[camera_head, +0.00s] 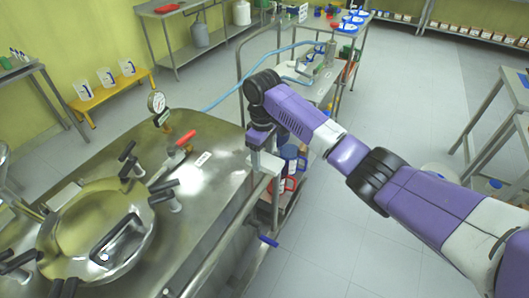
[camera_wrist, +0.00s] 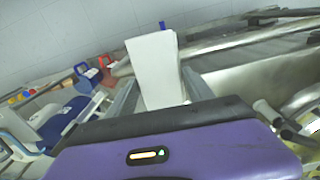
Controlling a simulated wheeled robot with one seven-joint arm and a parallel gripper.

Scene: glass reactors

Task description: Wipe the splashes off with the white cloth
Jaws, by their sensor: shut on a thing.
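My gripper (camera_head: 262,162) is at the right edge of a steel reactor (camera_head: 185,225), beside its side rail. In the wrist view the white cloth (camera_wrist: 157,65) stands out as a pale folded block between the two fingers of my gripper (camera_wrist: 160,90), which is shut on it. In the head view the cloth is hard to make out under my wrist. The reactor top is shiny with bright patches; I cannot tell splashes from reflections there. The round lid (camera_head: 95,235) is at the left.
A pressure gauge (camera_head: 156,102), a red-handled valve (camera_head: 186,139) and black lid clamps (camera_head: 128,160) rise from the reactor top. A blue hose (camera_head: 232,92) runs behind it to a steel cart (camera_head: 310,88). Blue and red containers (camera_head: 290,160) stand right of the reactor.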

